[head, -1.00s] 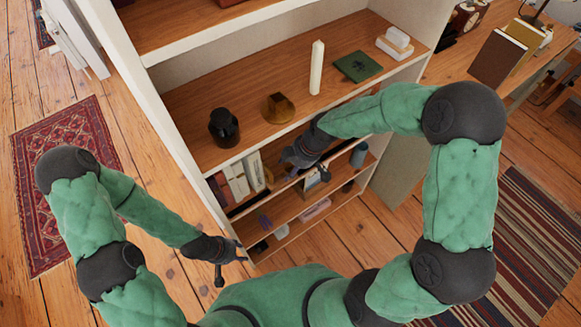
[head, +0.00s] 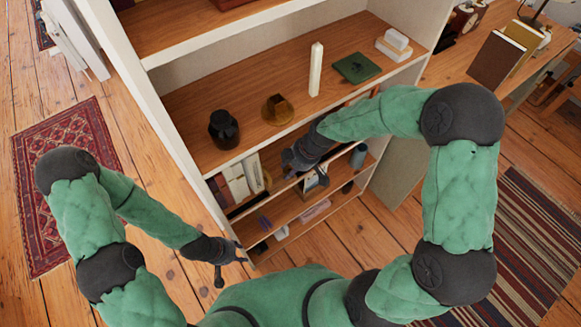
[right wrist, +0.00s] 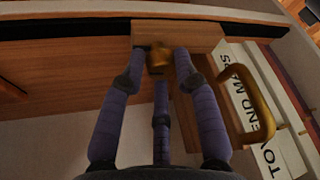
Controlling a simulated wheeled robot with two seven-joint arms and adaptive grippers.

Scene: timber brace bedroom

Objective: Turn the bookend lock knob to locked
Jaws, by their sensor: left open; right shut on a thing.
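In the right wrist view a small brass knob (right wrist: 158,57) sits on a wooden block (right wrist: 178,36), which looks like the bookend. My right gripper (right wrist: 160,66) is shut on the knob, its fingers closing around it from both sides and below. Which way the knob is turned cannot be told. In the head view my right gripper (head: 303,160) reaches to the front of the shelf below the top wooden board; the knob is hidden there. My left gripper (head: 238,256) is open and empty, low in front of the bookcase's left side.
A curved brass handle (right wrist: 262,112) and pale books (right wrist: 240,75) lie right of the fingers. In the head view a dark jar (head: 224,130), an amber object (head: 278,108) and a white candle (head: 316,70) stand on the shelf above. Floor is clear beside my left gripper.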

